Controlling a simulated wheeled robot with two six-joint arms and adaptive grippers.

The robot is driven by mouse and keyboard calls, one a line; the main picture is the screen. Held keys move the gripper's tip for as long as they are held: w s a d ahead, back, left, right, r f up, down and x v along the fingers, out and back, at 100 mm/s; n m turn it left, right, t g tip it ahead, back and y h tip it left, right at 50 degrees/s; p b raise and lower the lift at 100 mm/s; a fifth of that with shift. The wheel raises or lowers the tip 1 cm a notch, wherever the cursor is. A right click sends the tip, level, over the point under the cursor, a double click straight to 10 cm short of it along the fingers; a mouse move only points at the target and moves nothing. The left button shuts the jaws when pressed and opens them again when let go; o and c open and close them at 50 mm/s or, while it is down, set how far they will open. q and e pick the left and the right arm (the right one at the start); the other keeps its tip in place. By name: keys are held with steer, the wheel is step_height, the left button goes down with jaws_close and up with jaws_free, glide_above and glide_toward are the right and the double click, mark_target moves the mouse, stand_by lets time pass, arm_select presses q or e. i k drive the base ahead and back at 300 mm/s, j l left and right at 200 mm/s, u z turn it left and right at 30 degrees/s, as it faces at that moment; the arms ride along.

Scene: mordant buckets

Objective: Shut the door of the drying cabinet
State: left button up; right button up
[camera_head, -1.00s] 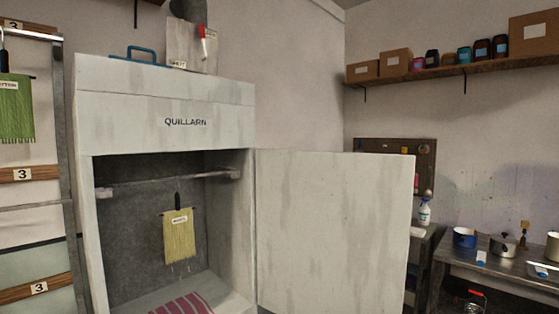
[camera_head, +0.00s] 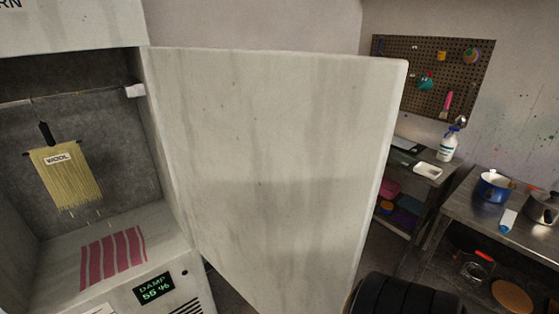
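The drying cabinet (camera_head: 67,49) stands at the left, its front open. Its pale, streaked door (camera_head: 275,150) is swung wide open to the right, hinged at the cabinet's right side. The door's free edge is at the right, and no handle shows on the face in view. Inside, a yellow skein with a WOOL tag (camera_head: 66,180) hangs from a rail, and a pink-striped cloth (camera_head: 113,257) lies on the cabinet floor.
Right of the door is a metal bench with a blue pot (camera_head: 493,186) and a grey pot (camera_head: 541,207). A spray bottle (camera_head: 448,143) stands on a side shelf below a pegboard (camera_head: 433,80). A display (camera_head: 154,288) below the opening reads DAMP 55 %.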

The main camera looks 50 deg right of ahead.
mark_target(280, 157)
steer(key=l+u, duration=0.1)
steer(key=l, duration=0.3)
steer(key=k+l, duration=0.1)
steer(key=l, duration=0.3)
steer(key=l+u, duration=0.15)
steer(key=l, duration=0.3)
steer(key=k+l+u, duration=0.1)
steer(key=l, duration=0.3)
steer(key=k+l+u, duration=0.1)
steer(key=l, duration=0.3)
steer(key=k+l, duration=0.15)
steer(key=l, duration=0.2)
steer(key=k+l+u, duration=0.1)
steer(key=l, duration=0.35)
steer(key=k+l+u, duration=0.1)
steer(key=k+l, duration=0.15)
steer(key=l, duration=0.15)
steer(key=k+l+u, duration=0.1)
steer(key=l, duration=0.3)
steer(key=k+l+u, duration=0.1)
steer(key=k+l, duration=0.25)
